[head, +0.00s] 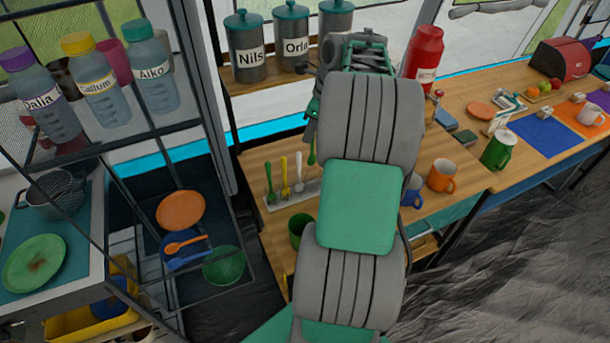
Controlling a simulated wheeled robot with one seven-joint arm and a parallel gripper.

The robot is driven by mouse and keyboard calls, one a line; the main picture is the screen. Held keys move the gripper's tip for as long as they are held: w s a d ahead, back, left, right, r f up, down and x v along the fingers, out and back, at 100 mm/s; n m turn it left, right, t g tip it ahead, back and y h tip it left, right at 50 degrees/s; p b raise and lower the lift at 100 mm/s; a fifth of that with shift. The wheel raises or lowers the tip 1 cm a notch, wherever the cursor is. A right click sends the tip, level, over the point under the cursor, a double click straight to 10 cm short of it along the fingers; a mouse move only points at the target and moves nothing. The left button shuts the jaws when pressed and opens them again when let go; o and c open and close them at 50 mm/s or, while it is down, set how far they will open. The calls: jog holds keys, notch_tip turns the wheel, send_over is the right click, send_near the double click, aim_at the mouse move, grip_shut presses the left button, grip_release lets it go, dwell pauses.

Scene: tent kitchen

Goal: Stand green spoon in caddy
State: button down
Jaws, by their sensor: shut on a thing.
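The caddy (279,202) is a low pale rack on the wooden counter, left of my arm. A green spoon (268,183), a yellow spoon (285,178) and a white spoon (298,172) stand upright in it. My gripper (311,137) points down above the caddy's right end, partly hidden by my arm. It is shut on another green spoon (311,153), which hangs upright. I cannot tell whether this spoon's lower end touches the caddy, as my arm is close in front of it.
A green mug (298,230) stands in front of the caddy. Blue (412,190) and orange (441,176) mugs stand to the right. Labelled canisters (247,50) stand on a shelf behind. A red bottle (424,55) stands behind my arm. A dark rack holds dishes at left.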

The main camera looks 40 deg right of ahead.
aim_at(312, 158)
jog(key=f, duration=0.9)
jog(key=shift+s+d+f, duration=0.15)
jog(key=shift+s+f, duration=0.15)
jog(key=shift+f, duration=0.1)
jog(key=c, duration=1.4)
grip_release()
jog(key=shift+f, duration=0.1)
